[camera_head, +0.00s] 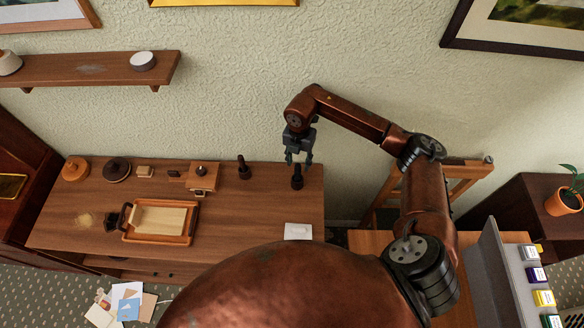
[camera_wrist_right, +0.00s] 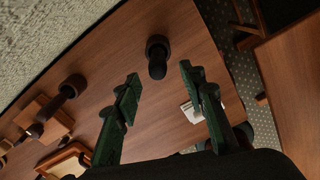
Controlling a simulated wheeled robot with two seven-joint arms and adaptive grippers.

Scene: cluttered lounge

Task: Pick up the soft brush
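My right gripper (camera_head: 299,160) hangs above the right end of the wooden sideboard, pointing down. In the right wrist view its two green fingers (camera_wrist_right: 160,74) are spread apart with nothing between them. A small dark upright object (camera_head: 297,178), probably the soft brush, stands on the sideboard just below the fingertips. In the right wrist view it (camera_wrist_right: 157,56) shows a round dark part and lies just beyond the fingertips, apart from them. A similar dark upright object (camera_head: 244,168) stands to its left and also shows in the wrist view (camera_wrist_right: 72,86). My left gripper is not in view.
The sideboard (camera_head: 262,212) also holds a wooden tray (camera_head: 128,238), a wooden box-like item (camera_head: 203,179), round lidded items (camera_head: 117,171) and a white block (camera_head: 298,231). The wall is close behind. A wooden frame stands right of the sideboard.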

